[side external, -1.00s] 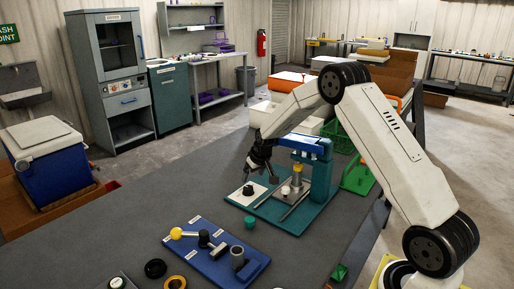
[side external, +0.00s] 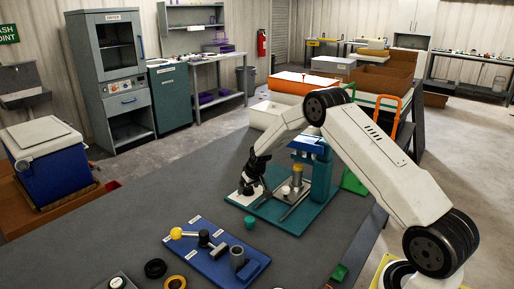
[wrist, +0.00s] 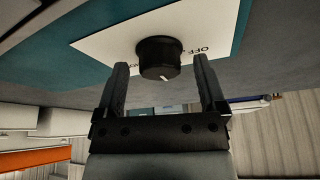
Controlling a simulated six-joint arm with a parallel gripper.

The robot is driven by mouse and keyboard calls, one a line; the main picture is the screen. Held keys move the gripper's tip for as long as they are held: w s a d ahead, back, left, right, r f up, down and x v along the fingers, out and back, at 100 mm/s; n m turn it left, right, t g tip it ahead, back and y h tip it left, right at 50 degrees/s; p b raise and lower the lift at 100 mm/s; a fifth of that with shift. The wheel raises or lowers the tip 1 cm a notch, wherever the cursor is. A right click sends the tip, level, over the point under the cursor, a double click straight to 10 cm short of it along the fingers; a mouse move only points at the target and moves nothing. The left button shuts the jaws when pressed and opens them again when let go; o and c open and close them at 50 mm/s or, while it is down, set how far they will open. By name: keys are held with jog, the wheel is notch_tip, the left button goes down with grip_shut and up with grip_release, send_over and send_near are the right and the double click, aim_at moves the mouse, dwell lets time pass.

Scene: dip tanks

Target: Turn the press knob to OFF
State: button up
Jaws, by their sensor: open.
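The press knob (wrist: 159,58) is a black ribbed dial with a white pointer line, on a white plate (wrist: 105,40). In the wrist view the letters "OFF" show to the right of the knob, and other lettering is partly hidden. The pointer mark faces the lower side of the picture. My gripper (wrist: 160,80) is open, with one finger on each side of the knob and visible gaps. In the side view my gripper (side external: 250,190) is low over the white plate and hides the knob. The press (side external: 312,170) stands on the teal base (side external: 290,222), right of my gripper.
A yellow-topped cylinder (side external: 297,172) stands under the press. A blue board (side external: 210,258) with a yellow-ended lever lies nearer the camera. Grey table is clear to the left.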

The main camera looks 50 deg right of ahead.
grip_shut()
dwell(0.3)
jog(key=shift+n+y, duration=0.3)
jog(key=shift+n, duration=0.5)
jog(key=shift+d+n+y, duration=0.1)
jog(key=shift+n+y, duration=0.6)
jog(key=shift+n, duration=1)
jog(key=shift+d+n+g+y, duration=0.15)
jog(key=shift+n+y, duration=0.35)
jog(key=shift+n, duration=0.9)
jog(key=shift+a+n+g+y, duration=0.1)
jog(key=shift+n+g+y, duration=0.3)
jog(key=shift+n, duration=1)
